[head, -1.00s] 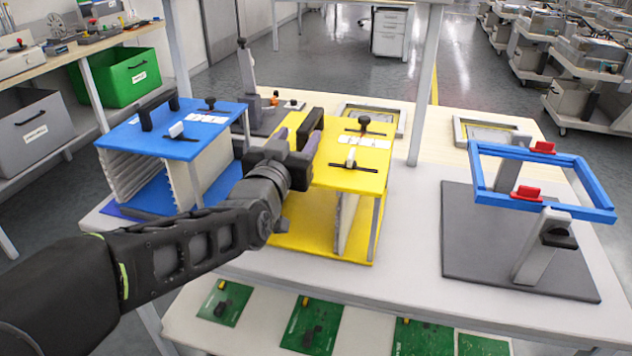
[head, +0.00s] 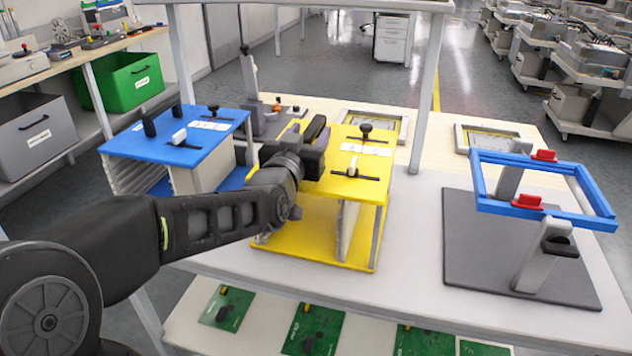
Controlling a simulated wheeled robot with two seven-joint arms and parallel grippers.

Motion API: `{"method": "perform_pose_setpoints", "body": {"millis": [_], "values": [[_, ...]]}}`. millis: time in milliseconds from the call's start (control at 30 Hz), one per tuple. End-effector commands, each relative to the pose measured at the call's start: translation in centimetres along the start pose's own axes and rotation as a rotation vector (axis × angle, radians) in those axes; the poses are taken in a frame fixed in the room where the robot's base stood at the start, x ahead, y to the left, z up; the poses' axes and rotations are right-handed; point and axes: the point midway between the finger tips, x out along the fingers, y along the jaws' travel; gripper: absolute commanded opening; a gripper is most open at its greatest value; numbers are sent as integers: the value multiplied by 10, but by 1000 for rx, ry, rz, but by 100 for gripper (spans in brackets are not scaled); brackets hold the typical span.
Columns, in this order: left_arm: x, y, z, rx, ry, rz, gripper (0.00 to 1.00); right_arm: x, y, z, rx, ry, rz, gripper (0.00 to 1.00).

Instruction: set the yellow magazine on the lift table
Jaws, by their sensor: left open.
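The yellow magazine (head: 345,182) stands upright on the white table, with a yellow top plate, a yellow base and light slotted side walls. Black and white knobs sit on its top. My left gripper (head: 310,138) is open at the upper left of the yellow top plate and covers its left part. I cannot tell whether the fingers touch the magazine. My right gripper is out of view. No lift table can be made out for sure; a dark grey plate (head: 480,255) at the right carries a blue frame (head: 540,212) on light posts.
A blue magazine (head: 180,148) stands close to the left of the yellow one. A table post (head: 428,90) rises behind at the right. White tabletop (head: 415,245) is free between the yellow magazine and the grey plate. Green boards (head: 315,328) lie on the shelf below.

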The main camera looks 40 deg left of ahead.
Motion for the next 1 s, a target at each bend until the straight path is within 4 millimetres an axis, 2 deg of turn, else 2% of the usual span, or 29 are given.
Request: {"method": "perform_pose_setpoints", "body": {"millis": [100,200,800,1000], "values": [[18,1,-1,0,-1,1,49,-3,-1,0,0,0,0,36],[26,0,-1,0,0,0,49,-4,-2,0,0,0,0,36],[27,1,-1,0,1,1,49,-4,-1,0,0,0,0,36],[27,1,-1,0,1,1,34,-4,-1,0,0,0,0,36]]}}
